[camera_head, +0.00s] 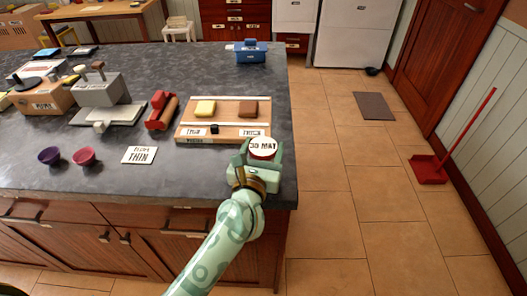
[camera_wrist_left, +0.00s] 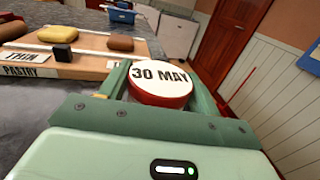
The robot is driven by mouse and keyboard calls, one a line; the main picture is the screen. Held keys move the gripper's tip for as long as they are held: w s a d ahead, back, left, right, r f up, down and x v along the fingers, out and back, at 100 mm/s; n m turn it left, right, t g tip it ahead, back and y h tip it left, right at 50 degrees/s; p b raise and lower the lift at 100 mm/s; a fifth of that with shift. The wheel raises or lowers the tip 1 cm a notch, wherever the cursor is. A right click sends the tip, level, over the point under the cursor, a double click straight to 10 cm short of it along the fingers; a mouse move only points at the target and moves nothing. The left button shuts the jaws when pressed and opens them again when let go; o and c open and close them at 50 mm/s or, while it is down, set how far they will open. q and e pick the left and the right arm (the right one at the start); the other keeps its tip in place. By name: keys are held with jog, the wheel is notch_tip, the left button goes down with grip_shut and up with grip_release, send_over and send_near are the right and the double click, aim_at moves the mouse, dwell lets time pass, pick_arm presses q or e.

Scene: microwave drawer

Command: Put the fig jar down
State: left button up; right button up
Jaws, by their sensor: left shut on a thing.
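The jar (camera_head: 263,147) has a red side and a round white lid marked "30 MAY". My left gripper (camera_head: 263,155) is shut on it, one finger on each side, near the right edge of the grey counter (camera_head: 190,75). The jar also shows in the left wrist view (camera_wrist_left: 160,78), its lid facing up and tilted towards the camera. Its lower part is hidden by the gripper, so I cannot tell whether it touches the counter. My right gripper is not in view.
Just beyond the jar is a wooden board (camera_head: 190,134) with labels, a yellow block (camera_head: 205,108) and a brown block (camera_head: 247,109). A blue container (camera_head: 250,53) stands farther back. Counter between board and container is clear.

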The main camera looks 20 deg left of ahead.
pick_arm(q)
jog(key=o, duration=1.1)
jog(key=shift+s+r, duration=0.1)
jog(key=shift+s, duration=0.15)
jog(key=s, duration=0.7)
jog(key=s+d, duration=0.1)
jog(key=s, duration=0.3)
jog(key=shift+s, duration=0.3)
